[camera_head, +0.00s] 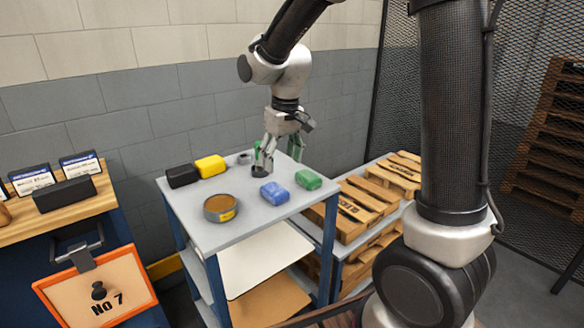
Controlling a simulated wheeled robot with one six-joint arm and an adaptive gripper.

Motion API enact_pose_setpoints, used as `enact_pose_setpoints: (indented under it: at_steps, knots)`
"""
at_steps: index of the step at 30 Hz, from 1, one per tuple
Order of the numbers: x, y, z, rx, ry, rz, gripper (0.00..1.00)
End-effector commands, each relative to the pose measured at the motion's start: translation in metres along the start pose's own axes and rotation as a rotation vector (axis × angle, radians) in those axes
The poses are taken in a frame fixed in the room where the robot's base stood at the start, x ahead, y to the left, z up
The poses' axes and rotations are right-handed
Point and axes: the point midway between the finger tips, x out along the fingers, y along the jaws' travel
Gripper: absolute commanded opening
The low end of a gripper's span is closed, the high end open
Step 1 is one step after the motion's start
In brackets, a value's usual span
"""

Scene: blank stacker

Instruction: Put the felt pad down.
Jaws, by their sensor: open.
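My gripper (277,155) is low over the grey top of a blue-legged cart (184,213), near its back edge. Its fingers are spread apart with nothing seen held between them. A small dark, roundish piece (258,172) lies on the cart top right by the left fingertip. It may be the felt pad; I cannot tell for sure, nor whether the finger touches it. Green shows behind the fingers and is partly hidden by them.
Around the gripper stand a black block (182,176), a yellow block (210,166), a round tin (221,208), a blue block (274,193) and a green block (308,180). Wooden pallets (352,205) lie to the right.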

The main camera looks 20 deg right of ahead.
Motion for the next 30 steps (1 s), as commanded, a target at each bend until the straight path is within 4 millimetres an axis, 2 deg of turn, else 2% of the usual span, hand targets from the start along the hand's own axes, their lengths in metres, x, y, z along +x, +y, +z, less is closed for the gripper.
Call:
enact_pose_setpoints:
  at_steps: [5, 8, 11, 15, 18, 21, 25, 30]
  knots:
    - [-0.008, 0.003, 0.004, 0.007, 0.005, 0.001, 0.7]
    - [-0.029, 0.014, 0.022, 0.034, 0.028, 0.006, 0.7]
    - [-0.063, 0.032, 0.059, 0.084, 0.066, 0.015, 0.7]
    - [-0.105, 0.052, 0.129, 0.167, 0.126, 0.036, 0.7]
    - [-0.121, 0.058, 0.177, 0.221, 0.164, 0.051, 0.7]
    - [-0.129, 0.06, 0.214, 0.263, 0.194, 0.066, 0.7]
    - [-0.131, 0.059, 0.244, 0.296, 0.217, 0.078, 0.7]
    - [-0.131, 0.059, 0.255, 0.309, 0.224, 0.082, 0.7]
